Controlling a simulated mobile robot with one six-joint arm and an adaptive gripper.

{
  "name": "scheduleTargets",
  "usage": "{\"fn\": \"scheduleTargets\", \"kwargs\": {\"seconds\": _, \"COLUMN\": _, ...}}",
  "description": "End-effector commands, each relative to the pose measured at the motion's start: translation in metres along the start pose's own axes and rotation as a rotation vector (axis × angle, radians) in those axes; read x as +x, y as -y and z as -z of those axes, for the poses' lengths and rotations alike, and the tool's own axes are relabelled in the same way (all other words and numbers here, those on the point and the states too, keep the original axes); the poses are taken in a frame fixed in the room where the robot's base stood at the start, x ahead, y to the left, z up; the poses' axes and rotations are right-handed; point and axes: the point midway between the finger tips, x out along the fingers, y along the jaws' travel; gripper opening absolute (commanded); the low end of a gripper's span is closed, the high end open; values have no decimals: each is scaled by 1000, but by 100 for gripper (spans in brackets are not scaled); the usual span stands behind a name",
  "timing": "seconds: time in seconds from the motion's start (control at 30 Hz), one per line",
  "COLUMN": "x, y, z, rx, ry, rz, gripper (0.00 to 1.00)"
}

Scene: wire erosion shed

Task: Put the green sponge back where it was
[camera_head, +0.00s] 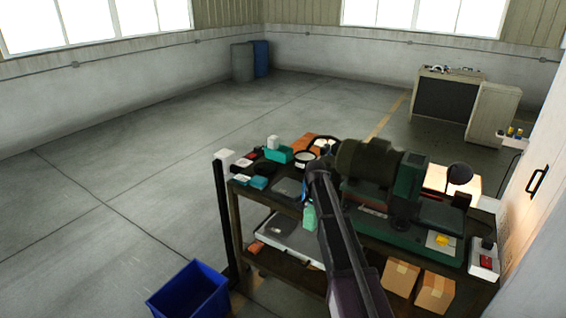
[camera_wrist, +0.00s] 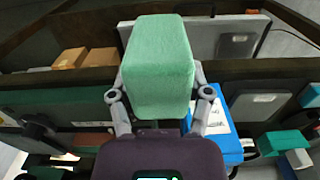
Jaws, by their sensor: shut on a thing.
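The green sponge (camera_wrist: 158,50) is a pale mint-green block between the two fingers of my gripper (camera_wrist: 158,78) in the wrist view. My gripper is shut on it, one finger on each side. In the head view the sponge (camera_head: 309,217) shows as a small pale green patch below the end of my arm, by the front edge of the cart's top (camera_head: 262,204). My gripper there is small and partly hidden by my arm. I cannot tell whether the sponge touches the cart.
A dark machine (camera_head: 368,163) fills the cart's middle. Teal boxes (camera_head: 279,154) and other small items crowd its left end. The lower shelf holds a pale grey case (camera_head: 290,235) and cardboard boxes (camera_head: 436,291). A blue bin (camera_head: 190,290) stands on the floor, which is clear to the left.

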Motion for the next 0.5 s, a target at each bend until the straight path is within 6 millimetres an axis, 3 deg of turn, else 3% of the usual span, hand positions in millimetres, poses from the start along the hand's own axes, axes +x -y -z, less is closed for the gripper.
{"fn": "scheduleTargets", "kwargs": {"seconds": 0.03, "x": 18, "y": 0, "z": 0, "rx": 0, "ry": 0, "rz": 0, "gripper": 26}}
{"fn": "scheduleTargets", "kwargs": {"seconds": 0.2, "x": 40, "y": 0, "z": 0, "rx": 0, "ry": 0, "rz": 0, "gripper": 26}}
{"fn": "scheduleTargets", "kwargs": {"seconds": 0.5, "x": 55, "y": 0, "z": 0, "rx": 0, "ry": 0, "rz": 0, "gripper": 26}}
